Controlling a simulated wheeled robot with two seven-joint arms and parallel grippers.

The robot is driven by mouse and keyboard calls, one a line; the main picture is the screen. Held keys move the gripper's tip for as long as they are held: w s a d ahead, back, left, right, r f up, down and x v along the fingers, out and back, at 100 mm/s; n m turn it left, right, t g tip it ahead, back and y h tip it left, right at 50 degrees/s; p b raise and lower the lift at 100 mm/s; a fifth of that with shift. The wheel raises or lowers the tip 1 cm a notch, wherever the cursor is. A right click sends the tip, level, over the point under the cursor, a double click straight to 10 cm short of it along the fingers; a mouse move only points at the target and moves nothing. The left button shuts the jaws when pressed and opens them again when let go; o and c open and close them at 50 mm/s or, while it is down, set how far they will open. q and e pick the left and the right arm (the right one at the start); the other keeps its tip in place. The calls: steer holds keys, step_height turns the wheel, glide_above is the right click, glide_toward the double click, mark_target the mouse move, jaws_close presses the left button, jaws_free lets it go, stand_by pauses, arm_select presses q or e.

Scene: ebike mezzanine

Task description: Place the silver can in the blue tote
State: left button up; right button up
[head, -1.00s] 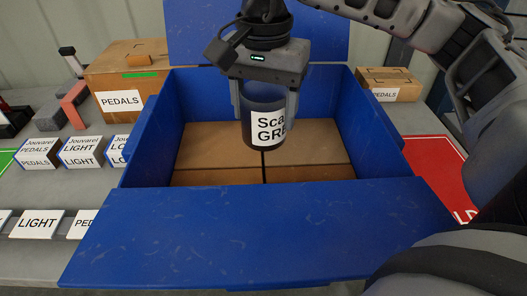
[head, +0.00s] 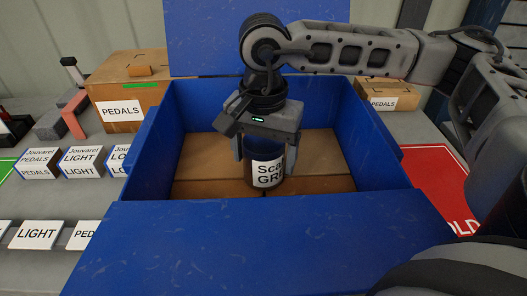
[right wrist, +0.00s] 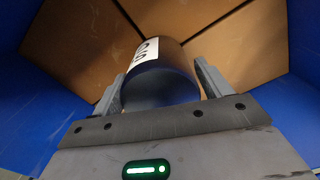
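The silver can (head: 264,172), dark and shiny with a white label partly reading "Sca" and "GR", is upright between the fingers of my right gripper (head: 266,158). The gripper is shut on the can, inside the walls of the blue tote (head: 255,240). In the right wrist view, the can (right wrist: 162,82) sits between the two fingers of the right gripper (right wrist: 160,88). The can is above or on the brown cardboard in the tote; I cannot tell whether it touches. My left gripper is not in view.
Brown cardboard (head: 210,160) covers the tote floor. The tote's front flap is folded outward and its back flap stands up. PEDALS boxes stand left (head: 125,100) and right (head: 388,96) behind it. Small labelled boxes (head: 85,162) line the left. A red sign (head: 430,180) lies right.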

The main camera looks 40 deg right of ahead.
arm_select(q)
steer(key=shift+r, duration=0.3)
arm_select(e)
steer(key=shift+o, duration=0.3)
steer(key=shift+r, duration=0.1)
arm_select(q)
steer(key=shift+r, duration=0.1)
arm_select(e)
steer(key=shift+r, duration=0.1)
steer(key=shift+r+p, duration=0.2)
steer(key=shift+p, duration=0.1)
step_height(320, 180, up, 12)
steer(key=shift+f+b, duration=0.15)
steer(key=shift+b, duration=0.65)
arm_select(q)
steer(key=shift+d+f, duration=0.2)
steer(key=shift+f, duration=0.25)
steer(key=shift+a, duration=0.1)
